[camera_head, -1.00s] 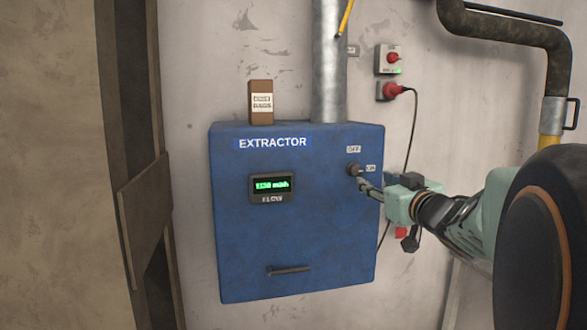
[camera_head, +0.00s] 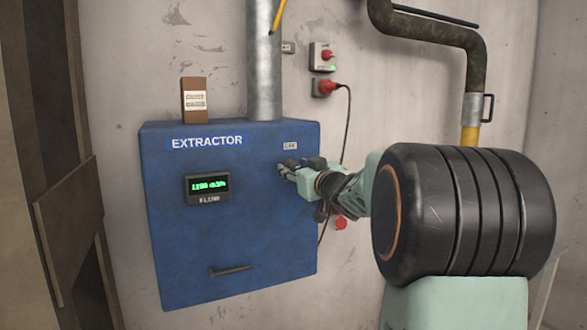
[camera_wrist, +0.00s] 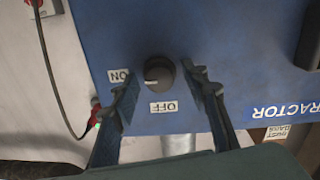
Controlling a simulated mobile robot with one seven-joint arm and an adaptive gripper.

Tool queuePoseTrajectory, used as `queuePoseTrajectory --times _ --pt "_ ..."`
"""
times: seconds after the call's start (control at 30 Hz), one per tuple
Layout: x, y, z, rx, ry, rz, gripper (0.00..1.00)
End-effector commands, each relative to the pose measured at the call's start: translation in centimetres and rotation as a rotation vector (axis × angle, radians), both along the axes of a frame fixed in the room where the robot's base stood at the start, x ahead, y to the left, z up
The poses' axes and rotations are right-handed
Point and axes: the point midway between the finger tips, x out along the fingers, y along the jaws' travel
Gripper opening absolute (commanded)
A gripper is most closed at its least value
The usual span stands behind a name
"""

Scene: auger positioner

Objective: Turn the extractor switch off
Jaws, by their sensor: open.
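The extractor switch is a round dark knob (camera_wrist: 159,72) on the blue extractor box (camera_head: 235,240). In the wrist view a pale mark on the knob lies on the side of the ON label (camera_wrist: 119,75); the OFF label (camera_wrist: 163,107) is below it. The wrist view is turned, with the box lettering upside down. My gripper (camera_wrist: 166,82) is open, one finger on each side of the knob, with gaps visible. In the head view my gripper (camera_head: 285,167) is at the box's upper right and hides the knob and the ON label.
A green flow display (camera_head: 208,185) and a handle (camera_head: 230,271) are on the box front. A brown carton (camera_head: 194,100) and a metal pipe (camera_head: 264,65) stand on top. A red plug (camera_head: 326,87) with a hanging black cable is on the wall to the right.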

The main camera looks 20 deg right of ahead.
Motion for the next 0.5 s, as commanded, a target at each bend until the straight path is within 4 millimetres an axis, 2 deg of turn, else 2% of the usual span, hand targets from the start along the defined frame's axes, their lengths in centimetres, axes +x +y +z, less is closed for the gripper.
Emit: queuePoseTrajectory --times 0.17,0.5 --pt "-0.01 0.02 0.0 0.0 0.0 0.0 0.41" --pt "-0.03 0.0 0.01 0.0 0.0 0.0 0.03"
